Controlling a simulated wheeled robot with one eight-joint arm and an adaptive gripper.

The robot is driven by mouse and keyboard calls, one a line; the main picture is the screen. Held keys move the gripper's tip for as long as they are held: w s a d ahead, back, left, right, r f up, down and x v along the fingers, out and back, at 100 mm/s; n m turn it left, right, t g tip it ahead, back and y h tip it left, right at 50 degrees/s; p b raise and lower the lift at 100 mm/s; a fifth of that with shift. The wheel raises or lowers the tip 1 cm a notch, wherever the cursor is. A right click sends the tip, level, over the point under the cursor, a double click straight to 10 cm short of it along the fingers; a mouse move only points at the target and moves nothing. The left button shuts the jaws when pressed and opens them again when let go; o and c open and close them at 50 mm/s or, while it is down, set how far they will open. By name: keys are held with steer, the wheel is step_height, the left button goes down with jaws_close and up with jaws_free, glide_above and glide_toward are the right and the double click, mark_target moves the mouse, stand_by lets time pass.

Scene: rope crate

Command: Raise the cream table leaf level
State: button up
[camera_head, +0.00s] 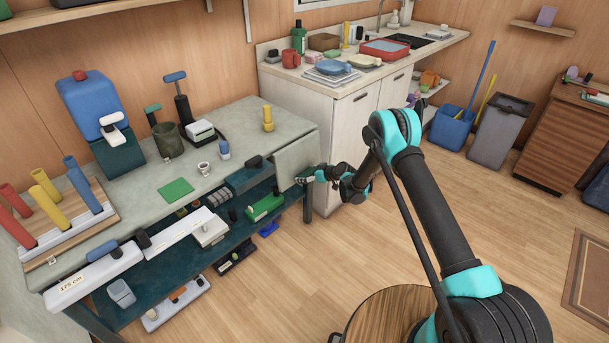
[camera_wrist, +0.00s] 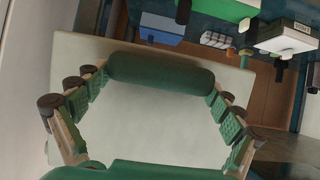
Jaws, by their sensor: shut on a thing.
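The cream table leaf (camera_head: 296,158) is at the right end of the grey-green worktable (camera_head: 235,126) in the head view. It slopes down from the tabletop and is not level with it. My gripper (camera_head: 303,180) is at its lower outer edge, shut on it. In the wrist view the leaf (camera_wrist: 150,125) is a broad pale panel filling the middle, with the green padded parts of my gripper (camera_wrist: 150,120) around it. The exact contact on the edge is hard to make out.
A white cabinet (camera_head: 335,128) stands close behind the leaf. The worktable holds a mug (camera_head: 203,168), a yellow object (camera_head: 268,118) and a green mat (camera_head: 176,190). A shelf underneath holds a green item (camera_head: 265,206). A round wooden top (camera_head: 385,318) is at the front; open floor lies between.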

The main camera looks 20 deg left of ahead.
steer(key=s+d+r+g+h, duration=0.1)
steer(key=d+r+h, duration=0.3)
steer(key=r, duration=0.5)
steer(key=s+d+r+g+h, duration=0.2)
steer(key=r+h, duration=0.4)
steer(key=r, duration=0.3)
steer(key=shift+d+g, duration=0.5)
steer(key=shift+d, duration=0.35)
steer(key=shift+a+r, duration=0.3)
steer(key=shift+r, duration=0.6)
steer(key=o, duration=1.3)
steer(key=shift+w, duration=0.1)
steer(key=shift+o, duration=0.2)
steer(key=shift+r, duration=0.1)
